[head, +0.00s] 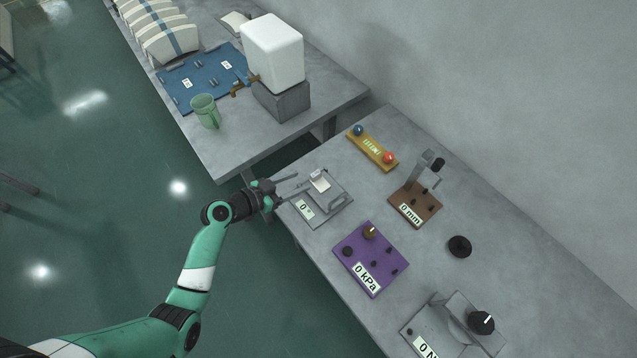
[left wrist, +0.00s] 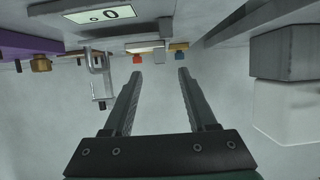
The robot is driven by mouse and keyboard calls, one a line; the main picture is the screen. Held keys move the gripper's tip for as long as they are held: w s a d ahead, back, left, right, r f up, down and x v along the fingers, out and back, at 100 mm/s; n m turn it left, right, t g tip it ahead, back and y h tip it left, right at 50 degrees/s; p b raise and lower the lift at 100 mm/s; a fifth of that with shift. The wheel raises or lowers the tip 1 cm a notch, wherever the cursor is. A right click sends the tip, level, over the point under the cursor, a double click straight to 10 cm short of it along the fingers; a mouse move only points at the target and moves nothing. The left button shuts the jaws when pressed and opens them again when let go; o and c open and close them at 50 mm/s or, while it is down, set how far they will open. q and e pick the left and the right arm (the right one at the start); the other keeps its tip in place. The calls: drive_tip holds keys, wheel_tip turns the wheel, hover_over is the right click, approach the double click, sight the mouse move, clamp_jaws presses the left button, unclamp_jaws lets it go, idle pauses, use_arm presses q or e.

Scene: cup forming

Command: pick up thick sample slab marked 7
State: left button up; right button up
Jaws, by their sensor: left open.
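A small pale block (head: 319,180), perhaps the slab, sits on the grey device (head: 326,212) with a display reading 0. No 7 is legible on it. My left gripper (head: 299,182) is open and empty, at the near left edge of the right table, just left of the block. Its two fingers show apart in the left wrist view (left wrist: 160,72), with nothing between them. My right gripper is not in view.
The purple 0 kPa box (head: 352,254), the brown 0 mm gauge (head: 404,203), a yellow bar (head: 372,150) with blue and red knobs and a black knob (head: 459,246) stand around.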

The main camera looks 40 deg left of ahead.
sight(315, 174)
use_arm(q)
drive_tip(key=x, duration=0.2)
drive_tip(key=shift+w, duration=0.3)
drive_tip(key=b+x, duration=0.1)
drive_tip(key=x, duration=0.3)
drive_tip(key=shift+w+b, duration=0.2)
drive_tip(key=shift+b, duration=0.15)
drive_tip(key=shift+w+d+f, duration=0.1)
drive_tip(key=shift+w, duration=0.25)
clamp_jaws()
